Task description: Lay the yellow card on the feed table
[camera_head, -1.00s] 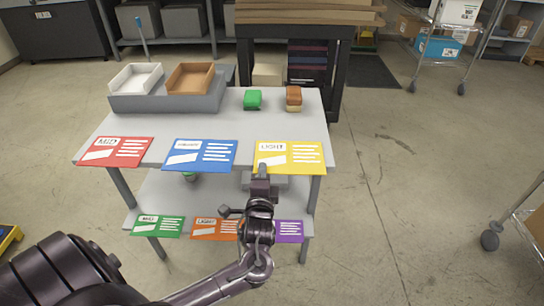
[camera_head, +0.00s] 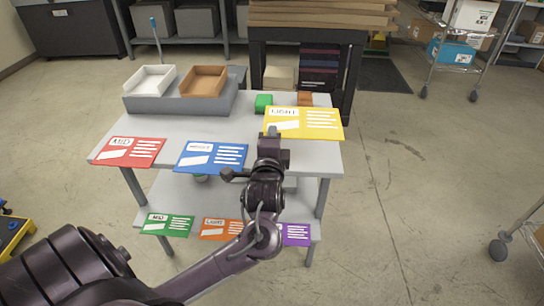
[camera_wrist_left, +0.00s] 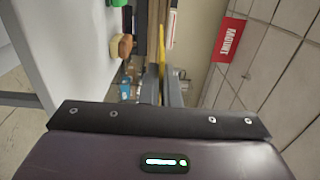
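The yellow card (camera_head: 322,124), marked LIGHT, is held above the front right part of the grey table (camera_head: 290,155), its near edge in my left gripper (camera_head: 272,131). The left wrist view shows the two fingers (camera_wrist_left: 162,88) close together, with a thin yellow edge of the card (camera_wrist_left: 161,52) between them. In the head view the card partly hides a brown and tan block (camera_head: 305,99) behind it. My right gripper is not in view. I cannot tell which surface is the feed table.
A red card (camera_head: 131,151) and a blue card (camera_head: 212,157) lie at the table's front edge. A green block (camera_head: 264,103), a white tray (camera_head: 151,79) and a brown tray (camera_head: 204,81) stand farther back. Green (camera_head: 167,224), orange (camera_head: 222,229) and purple (camera_head: 296,234) cards are on the lower shelf.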

